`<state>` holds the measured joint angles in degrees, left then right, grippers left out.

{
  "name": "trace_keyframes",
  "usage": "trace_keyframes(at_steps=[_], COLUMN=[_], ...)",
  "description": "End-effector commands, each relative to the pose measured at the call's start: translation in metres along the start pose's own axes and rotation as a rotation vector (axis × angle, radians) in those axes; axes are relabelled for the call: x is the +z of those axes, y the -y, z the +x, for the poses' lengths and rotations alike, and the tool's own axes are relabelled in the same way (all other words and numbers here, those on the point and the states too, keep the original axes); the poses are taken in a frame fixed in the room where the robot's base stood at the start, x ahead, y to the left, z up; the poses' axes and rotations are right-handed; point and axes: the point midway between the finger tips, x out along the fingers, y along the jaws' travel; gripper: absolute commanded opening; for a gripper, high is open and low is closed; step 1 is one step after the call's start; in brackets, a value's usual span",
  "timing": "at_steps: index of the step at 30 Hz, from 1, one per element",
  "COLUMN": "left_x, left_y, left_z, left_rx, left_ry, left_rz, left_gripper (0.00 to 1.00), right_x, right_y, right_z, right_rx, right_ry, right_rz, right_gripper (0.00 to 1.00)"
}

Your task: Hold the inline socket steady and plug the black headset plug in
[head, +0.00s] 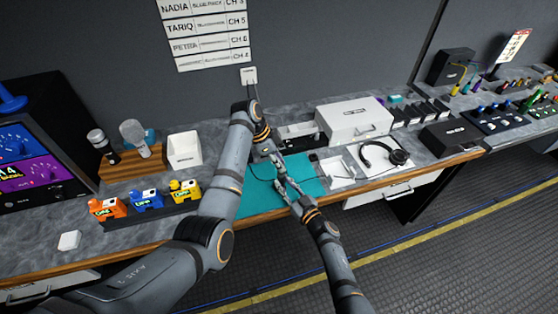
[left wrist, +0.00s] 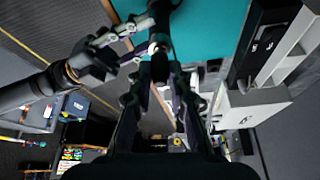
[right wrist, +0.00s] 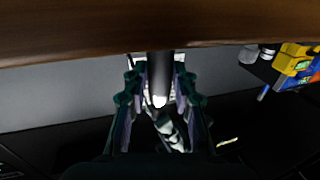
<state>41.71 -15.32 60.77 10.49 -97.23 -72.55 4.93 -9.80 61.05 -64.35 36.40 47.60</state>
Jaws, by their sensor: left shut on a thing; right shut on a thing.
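My left gripper (head: 279,168) is over the teal mat (head: 252,197) in the head view. In the left wrist view its fingers (left wrist: 160,88) are shut on a dark cylindrical piece (left wrist: 160,68), which appears to be the inline socket. My right gripper (head: 291,192) is just in front of the left one, near the mat's front edge. In the right wrist view its fingers (right wrist: 159,98) are shut on a dark, light-tipped cylinder (right wrist: 159,70), which appears to be the black headset plug. The two held pieces are close together; I cannot tell whether they touch.
A black headset (head: 399,156) lies on a white sheet right of the mat. A white drawer box (head: 352,121) stands behind. Orange, blue and yellow units (head: 146,200) and a white open box (head: 185,149) are at left. The wooden counter edge (head: 395,177) runs along the front.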

Motion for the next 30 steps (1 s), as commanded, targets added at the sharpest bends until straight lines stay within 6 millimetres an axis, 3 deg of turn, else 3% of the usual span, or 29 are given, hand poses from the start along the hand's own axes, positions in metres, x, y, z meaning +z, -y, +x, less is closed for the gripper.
trace_keyframes(at_steps=[14, 15, 21, 30], left_x=[0.005, 0.005, 0.005, 0.005], left_y=[0.0, 0.0, 0.0, 0.0], left_z=[0.011, 0.012, 0.011, 0.01], left_rx=[0.001, 0.001, 0.0, -0.001], left_ry=[0.0, 0.0, 0.0, 0.0], left_rz=[-0.001, -0.001, 0.0, 0.0], left_gripper=[0.0, 0.2, 0.45, 0.45], right_x=[0.0, 0.0, 0.0, 0.0], right_y=[0.0, 0.0, 0.0, 0.0], right_z=[0.0, 0.0, 0.0, 0.0], right_rx=[0.0, 0.0, 0.0, 0.0], right_ry=[0.0, 0.0, 0.0, 0.0], right_rz=[0.0, 0.0, 0.0, 0.0], right_gripper=[0.0, 0.0, 0.0, 0.0])
